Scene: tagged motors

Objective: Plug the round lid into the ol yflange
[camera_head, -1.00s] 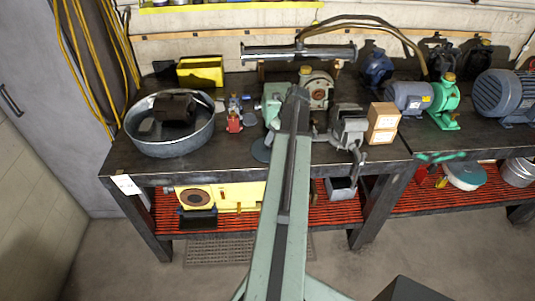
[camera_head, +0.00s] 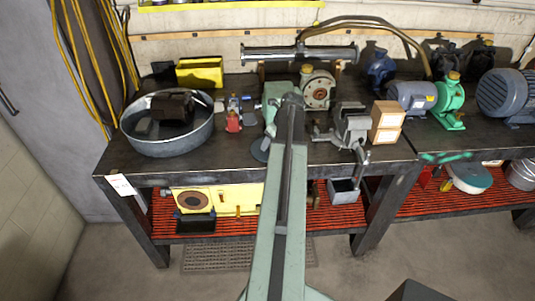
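The pump with a round flange face (camera_head: 318,94) stands on the workbench (camera_head: 240,164), in front of the long metal tube. The flange has small holes around its rim and a dark centre. A flat blue-grey disc (camera_head: 261,151) lies near the bench's front edge, partly behind my arm. It may be the round lid, but I cannot tell for sure. My green arm reaches up the middle of the view and ends just left of the flange. My gripper's fingers do not show.
A metal tub (camera_head: 166,138) stands at the left. A grey vise (camera_head: 349,126) and cardboard boxes (camera_head: 387,121) stand right of my arm. A green pump (camera_head: 449,103) and blue motor (camera_head: 507,93) are farther right. Bare bench top shows between the tub and the disc.

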